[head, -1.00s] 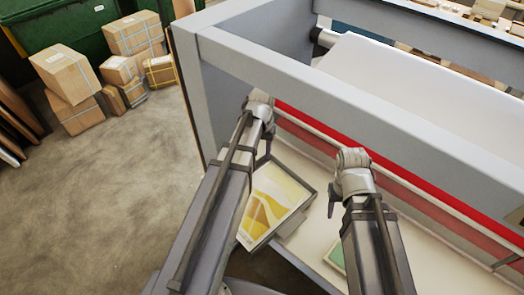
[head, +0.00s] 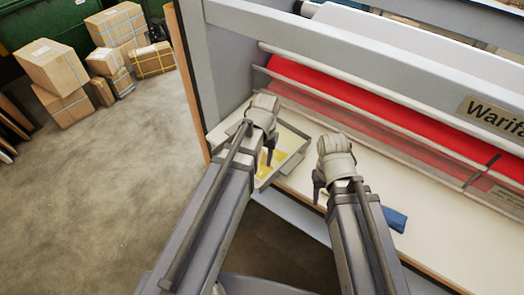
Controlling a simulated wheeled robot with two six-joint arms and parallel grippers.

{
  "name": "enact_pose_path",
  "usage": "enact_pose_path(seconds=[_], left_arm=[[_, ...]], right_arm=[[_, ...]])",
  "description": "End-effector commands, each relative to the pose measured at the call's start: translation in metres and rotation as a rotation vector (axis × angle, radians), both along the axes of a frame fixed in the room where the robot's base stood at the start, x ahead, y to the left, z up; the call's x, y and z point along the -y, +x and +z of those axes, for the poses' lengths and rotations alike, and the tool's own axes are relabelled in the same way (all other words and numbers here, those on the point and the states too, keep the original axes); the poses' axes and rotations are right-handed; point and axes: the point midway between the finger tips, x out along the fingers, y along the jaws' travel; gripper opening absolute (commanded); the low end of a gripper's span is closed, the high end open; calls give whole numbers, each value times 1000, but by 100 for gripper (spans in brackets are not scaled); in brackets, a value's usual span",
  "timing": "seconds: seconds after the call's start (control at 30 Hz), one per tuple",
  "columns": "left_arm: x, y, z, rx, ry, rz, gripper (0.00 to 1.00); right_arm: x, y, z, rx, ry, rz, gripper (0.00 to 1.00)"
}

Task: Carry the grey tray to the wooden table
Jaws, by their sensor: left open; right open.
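The grey tray (head: 278,174) lies on the laminator's pale bed at its left end, with a yellow and white print inside. My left arm covers part of the tray. My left gripper (head: 260,140) is open and appears over the tray's left part; whether it touches the tray cannot be told. My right gripper (head: 337,184) is open, over the bed to the right of the tray and apart from it in the picture. No wooden table can be made out.
The laminator's grey frame (head: 310,35) and red roller (head: 350,95) stand behind the bed (head: 440,235). A blue object (head: 396,219) lies on the bed right of my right arm. Cardboard boxes (head: 55,70) stand upper left; the concrete floor (head: 110,190) at left is clear.

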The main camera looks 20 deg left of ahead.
Motion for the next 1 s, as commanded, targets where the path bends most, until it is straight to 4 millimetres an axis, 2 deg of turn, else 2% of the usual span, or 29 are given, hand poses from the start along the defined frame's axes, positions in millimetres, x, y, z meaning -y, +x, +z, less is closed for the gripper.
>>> enact_pose_path(seconds=[0.27, 0.43, 0.57, 0.8, 1.0], left_arm=[[48, -40, -11, -13, 28, -116, 41], [73, -67, -37, -19, 47, -189, 41], [84, -78, -61, -21, 56, -223, 41], [92, -88, -118, -23, 66, -255, 41], [94, -90, -150, -23, 68, -264, 41]], right_arm=[[0, 1, -11, 0, 0, 0, 50], [0, 1, -38, 1, -1, 2, 50], [0, 1, -62, 1, -1, 3, 50], [0, 1, -119, 2, -1, 7, 50], [0, 2, -151, 2, -2, 9, 50]])
